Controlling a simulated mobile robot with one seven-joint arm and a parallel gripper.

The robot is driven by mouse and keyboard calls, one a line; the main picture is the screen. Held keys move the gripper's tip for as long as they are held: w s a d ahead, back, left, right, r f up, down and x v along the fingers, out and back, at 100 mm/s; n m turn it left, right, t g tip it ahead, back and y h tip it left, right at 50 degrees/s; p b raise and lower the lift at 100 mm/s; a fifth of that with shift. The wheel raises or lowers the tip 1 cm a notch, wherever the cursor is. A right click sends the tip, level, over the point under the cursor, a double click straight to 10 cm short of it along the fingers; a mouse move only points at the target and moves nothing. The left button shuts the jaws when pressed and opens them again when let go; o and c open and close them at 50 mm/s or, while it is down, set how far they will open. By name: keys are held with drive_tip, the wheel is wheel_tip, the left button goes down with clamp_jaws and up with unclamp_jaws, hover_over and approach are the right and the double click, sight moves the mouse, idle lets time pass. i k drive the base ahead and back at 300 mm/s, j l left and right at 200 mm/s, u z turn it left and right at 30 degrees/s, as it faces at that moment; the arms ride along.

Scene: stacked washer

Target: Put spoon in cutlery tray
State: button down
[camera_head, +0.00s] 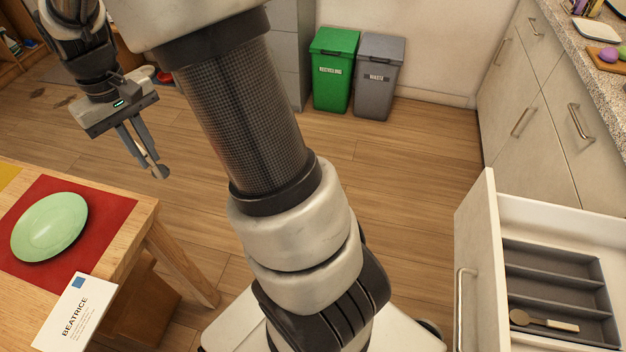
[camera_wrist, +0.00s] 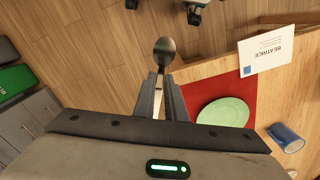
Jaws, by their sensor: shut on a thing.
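My gripper (camera_head: 144,151) is shut on a spoon (camera_head: 161,172), high at the upper left, over the floor beyond the table. In the wrist view the spoon's dark metal bowl (camera_wrist: 164,50) sticks out past my gripper's fingertips (camera_wrist: 161,78), with part of its handle between the fingers. The grey cutlery tray (camera_head: 552,266) lies in the open drawer (camera_head: 483,230) at the lower right, far from my gripper. Another utensil (camera_head: 543,321), with a gold-brown round end and a pale handle, lies in the tray's nearest visible compartment. The other visible compartments look empty.
A wooden table (camera_head: 125,220) at the left bears a red mat (camera_head: 98,222), a green plate (camera_head: 50,226) and a BEATRICE card (camera_head: 75,314). A blue cup (camera_wrist: 286,137) shows in the wrist view. Green (camera_head: 334,70) and grey bins (camera_head: 378,77) stand behind. Floor between table and drawer is partly hidden by my arm.

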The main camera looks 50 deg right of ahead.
sight(538, 293)
drive_tip(key=k+z, duration=0.15)
drive_tip(key=z, duration=4.25)
drive_tip(key=j+z, duration=0.1)
drive_tip(key=z, duration=0.3)
drive_tip(key=j+z, duration=0.1)
drive_tip(key=z, duration=0.75)
drive_tip(key=k+j, duration=0.55)
drive_tip(key=j, duration=0.2)
